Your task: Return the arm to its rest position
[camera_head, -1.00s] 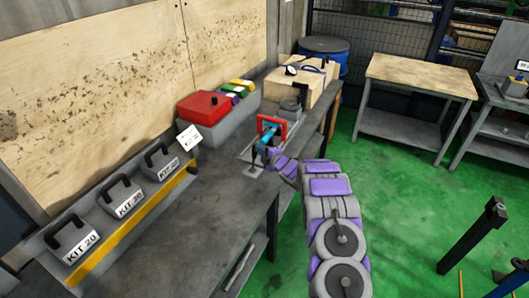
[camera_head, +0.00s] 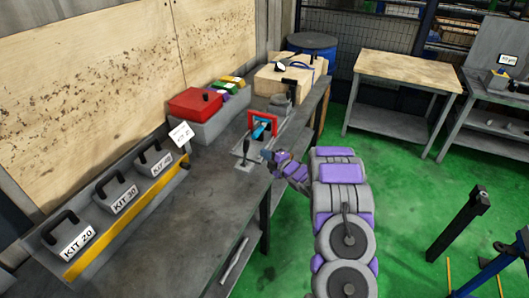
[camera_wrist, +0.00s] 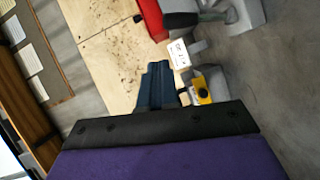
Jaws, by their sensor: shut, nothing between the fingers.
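My gripper (camera_head: 268,155) is at the end of my purple and grey arm, over the front edge of the workbench (camera_head: 205,230). It is just right of the small fixture with a red frame (camera_head: 263,122) and a blue cylinder (camera_head: 259,131). In the wrist view the dark blue fingers (camera_wrist: 158,84) are together with nothing visible between them. A black upright lever (camera_head: 246,150) stands left of my gripper, apart from it.
Grey kit boxes (camera_head: 119,195) line a yellow-edged rack on the bench's left. A red box (camera_head: 194,104) and wooden blocks (camera_head: 288,76) stand farther back. A wood-topped table (camera_head: 408,68) is at the back right. Green floor (camera_head: 408,190) right of my arm is largely clear.

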